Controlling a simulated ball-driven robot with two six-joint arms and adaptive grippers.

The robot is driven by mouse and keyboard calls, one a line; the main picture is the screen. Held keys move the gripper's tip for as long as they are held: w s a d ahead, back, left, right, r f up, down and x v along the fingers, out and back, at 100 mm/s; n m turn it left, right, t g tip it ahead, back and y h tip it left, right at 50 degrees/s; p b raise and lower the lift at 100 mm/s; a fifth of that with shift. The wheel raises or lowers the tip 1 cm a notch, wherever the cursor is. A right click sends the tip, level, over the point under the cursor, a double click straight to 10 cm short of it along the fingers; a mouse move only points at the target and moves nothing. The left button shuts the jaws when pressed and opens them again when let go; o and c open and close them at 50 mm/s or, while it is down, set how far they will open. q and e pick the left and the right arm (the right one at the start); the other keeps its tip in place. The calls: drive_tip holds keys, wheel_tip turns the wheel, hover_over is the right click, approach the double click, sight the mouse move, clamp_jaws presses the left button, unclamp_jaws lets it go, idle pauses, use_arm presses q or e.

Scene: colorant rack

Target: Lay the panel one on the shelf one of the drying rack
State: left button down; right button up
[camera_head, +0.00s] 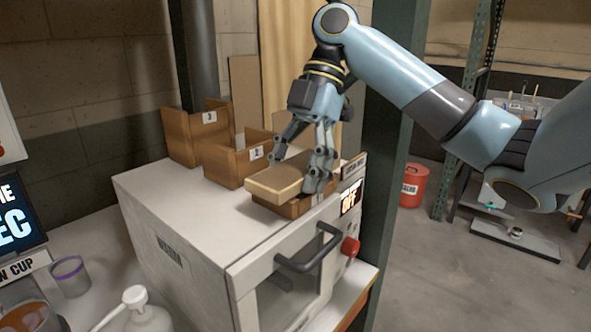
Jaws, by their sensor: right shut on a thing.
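My right gripper (302,165) reaches down from the right and is shut on a pale wooden panel (275,184). The panel lies roughly flat, over a low brown wooden shelf (299,207) on top of the white oven-like cabinet. I cannot tell whether panel and shelf touch. The panel and fingers cover most of this shelf, and no number shows on it. Behind it stand a brown wooden box marked 2 (225,165) and a taller one marked 3 (182,140). These look like parts of the drying rack. My left gripper is not in view.
The white cabinet (180,210) has a dark door handle (308,254) and a red knob (350,247). A green post (390,150) stands close right of the gripper. A pump bottle (145,318) and a cup (70,277) stand at lower left. The cabinet top's left part is clear.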

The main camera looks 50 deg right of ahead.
sight(296, 167)
drive_tip(key=o, duration=1.3)
drive_tip(key=shift+o, duration=0.2)
drive_tip(key=b+v, duration=0.1)
drive_tip(key=v, duration=0.3)
drive_tip(key=shift+d+r, duration=0.15)
drive_tip(key=shift+r, duration=0.05)
drive_tip(key=shift+p+v, duration=0.85)
drive_tip(key=shift+v, duration=0.75)
